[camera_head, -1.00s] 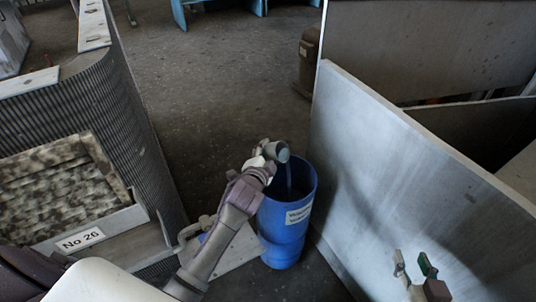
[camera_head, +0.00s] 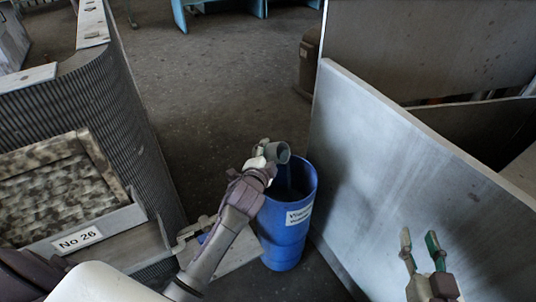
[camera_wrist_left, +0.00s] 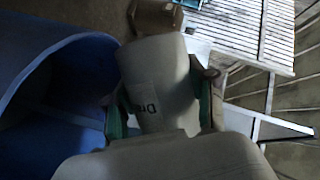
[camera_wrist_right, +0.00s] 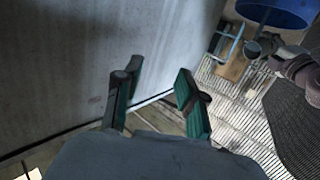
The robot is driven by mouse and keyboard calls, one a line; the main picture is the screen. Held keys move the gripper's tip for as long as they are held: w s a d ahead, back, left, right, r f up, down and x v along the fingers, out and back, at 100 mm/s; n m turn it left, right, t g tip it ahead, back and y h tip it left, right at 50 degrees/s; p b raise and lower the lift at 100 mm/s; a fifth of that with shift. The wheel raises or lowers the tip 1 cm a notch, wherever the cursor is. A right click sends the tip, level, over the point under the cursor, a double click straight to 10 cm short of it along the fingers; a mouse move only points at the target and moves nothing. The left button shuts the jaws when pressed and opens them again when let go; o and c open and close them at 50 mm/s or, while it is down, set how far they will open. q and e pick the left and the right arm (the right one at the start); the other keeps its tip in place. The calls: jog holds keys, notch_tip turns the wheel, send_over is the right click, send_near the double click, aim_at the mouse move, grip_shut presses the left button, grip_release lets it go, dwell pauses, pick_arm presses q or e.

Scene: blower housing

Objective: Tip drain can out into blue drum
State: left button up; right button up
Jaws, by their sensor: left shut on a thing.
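The drain can (camera_head: 279,151) is a small grey can held by my left gripper (camera_head: 262,158), tilted with its mouth at the upper left rim of the blue drum (camera_head: 285,238). In the left wrist view the can (camera_wrist_left: 157,75) sits between the two fingers, with a label partly reading "Dra". The drum (camera_wrist_left: 60,75) is beside it at left.
A large grey panel (camera_head: 400,150) stands close to the right of the drum. A ribbed housing (camera_head: 120,120) with a "No 26" plate (camera_head: 77,239) is at left. A valve (camera_head: 192,232) sits low between housing and drum. Floor behind the drum is clear.

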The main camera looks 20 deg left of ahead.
pick_arm(q)
jog(key=shift+m+b, duration=0.3)
jog(key=shift+m+t+y+b, duration=0.3)
jog(key=shift+m+t+b, duration=0.1)
jog(key=shift+m, duration=0.3)
jog(key=shift+d+r+m+b, duration=0.1)
jog(key=shift+m+b, duration=0.2)
jog(key=shift+m, duration=0.1)
jog(key=shift+d+r+m+t+y, duration=0.15)
jog(key=shift+r+m+t+y, duration=0.2)
jog(key=shift+m, duration=0.25)
jog(key=shift+d+r+m+t+b, duration=0.3)
jog(key=shift+r+m+b, duration=0.35)
jog(key=shift+m, duration=0.45)
pick_arm(e)
notch_tip(320, 180, up, 13)
jog(key=s+a+t+y, duration=0.1)
jog(key=s+t+y, duration=0.1)
jog(key=t, duration=0.6)
jog(key=shift+s+t+y, duration=0.4)
jog(key=shift+s, duration=0.05)
jog(key=shift+f, duration=0.15)
